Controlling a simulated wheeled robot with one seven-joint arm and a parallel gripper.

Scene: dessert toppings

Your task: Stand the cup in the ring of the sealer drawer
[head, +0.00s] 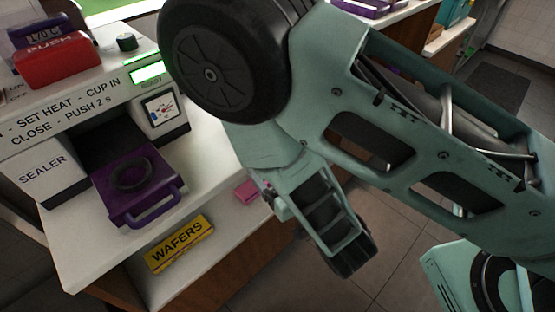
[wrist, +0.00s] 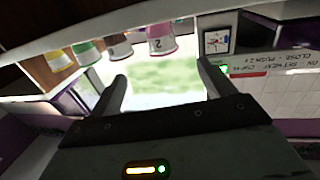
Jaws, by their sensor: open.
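The sealer's purple drawer (head: 150,208) is pulled out in the head view. The black ring (head: 131,175) lies on it and looks empty. My gripper (wrist: 162,88) is open in the wrist view, its two dark fingers wide apart with nothing between them but a bright background. I cannot tell which is the task's cup.
A yellow WAFERS box (head: 180,244) and a pink block (head: 247,192) are near the white counter's edge. My arm hides much of the head view.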

